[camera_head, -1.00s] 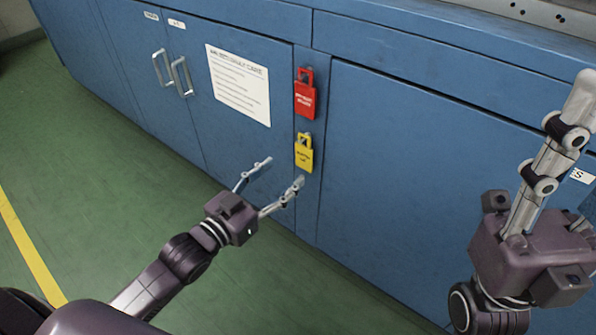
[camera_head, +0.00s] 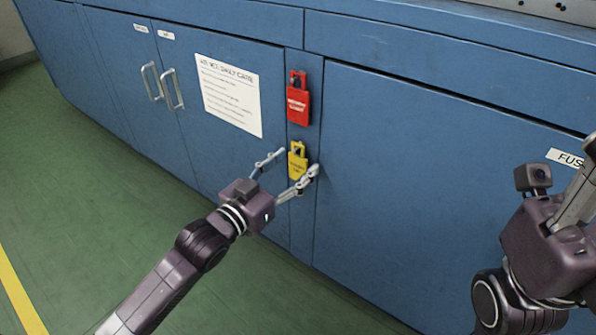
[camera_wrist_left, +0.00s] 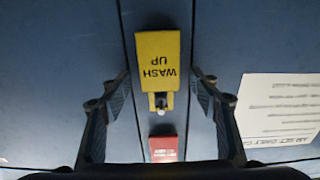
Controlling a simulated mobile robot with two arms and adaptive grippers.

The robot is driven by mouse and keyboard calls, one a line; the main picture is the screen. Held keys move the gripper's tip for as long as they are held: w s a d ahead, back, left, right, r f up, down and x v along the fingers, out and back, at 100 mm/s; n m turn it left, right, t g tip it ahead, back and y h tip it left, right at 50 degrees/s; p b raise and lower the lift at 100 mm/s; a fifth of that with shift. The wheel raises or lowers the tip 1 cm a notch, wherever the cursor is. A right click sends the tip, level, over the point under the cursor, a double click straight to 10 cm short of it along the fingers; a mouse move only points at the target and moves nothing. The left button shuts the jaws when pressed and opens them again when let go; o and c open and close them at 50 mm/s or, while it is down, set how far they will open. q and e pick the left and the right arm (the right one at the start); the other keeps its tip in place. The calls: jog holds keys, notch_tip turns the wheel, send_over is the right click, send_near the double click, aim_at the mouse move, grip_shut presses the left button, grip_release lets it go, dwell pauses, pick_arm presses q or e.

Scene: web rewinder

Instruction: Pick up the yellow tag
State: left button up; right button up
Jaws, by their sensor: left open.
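The yellow tag (camera_head: 297,165) hangs on the narrow strip of the blue cabinet front, below a red tag (camera_head: 298,104). My left gripper (camera_head: 300,161) is open, with one fingertip on each side of the yellow tag. In the left wrist view the yellow tag (camera_wrist_left: 157,58) reads "WASH UP" upside down. It lies centred ahead of the spread fingers (camera_wrist_left: 160,88), with a gap on both sides. My right gripper (camera_head: 586,165) is partly cut off at the right edge, and its jaws cannot be made out.
The blue cabinet (camera_head: 420,170) fills the space ahead. A white notice (camera_head: 228,95) and two door handles (camera_head: 163,85) are to the left of the tags. The red tag also shows in the left wrist view (camera_wrist_left: 163,148). Green floor (camera_head: 90,190) is open at the left.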

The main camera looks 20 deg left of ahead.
pick_arm(q)
jog(key=shift+w, duration=0.1)
jog(key=c, duration=1.1)
